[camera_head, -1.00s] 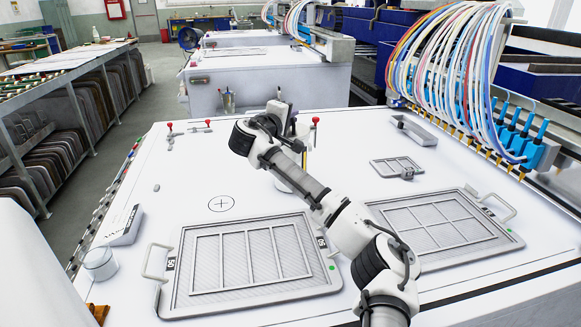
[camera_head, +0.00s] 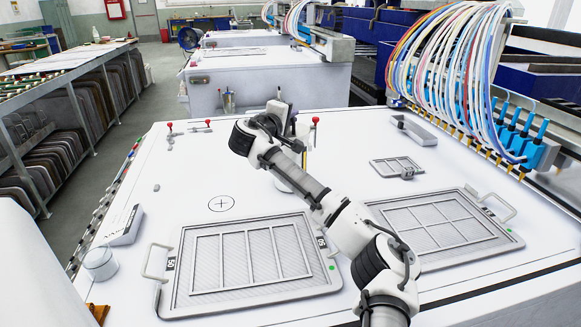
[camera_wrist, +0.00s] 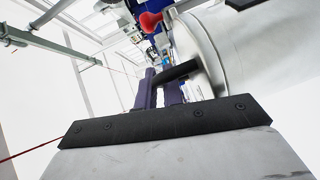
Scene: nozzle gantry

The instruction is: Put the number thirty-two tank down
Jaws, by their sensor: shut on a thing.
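A pale metal cylinder with a dark handle, seemingly the tank (camera_wrist: 245,60), fills the upper right of the wrist view. No number on it can be read. My gripper (camera_wrist: 170,88), with purple-dark fingers, is shut on the tank's handle.
Two framed trays with handles lie in front, left (camera_head: 250,297) and right (camera_head: 390,215). A small frame (camera_head: 397,167) lies at right. Red-knobbed levers (camera_head: 170,127) stand at the back. A white box (camera_head: 122,226) and a small round jar (camera_head: 100,263) stand at the left edge. Hoses and nozzles (camera_head: 515,135) hang at right.

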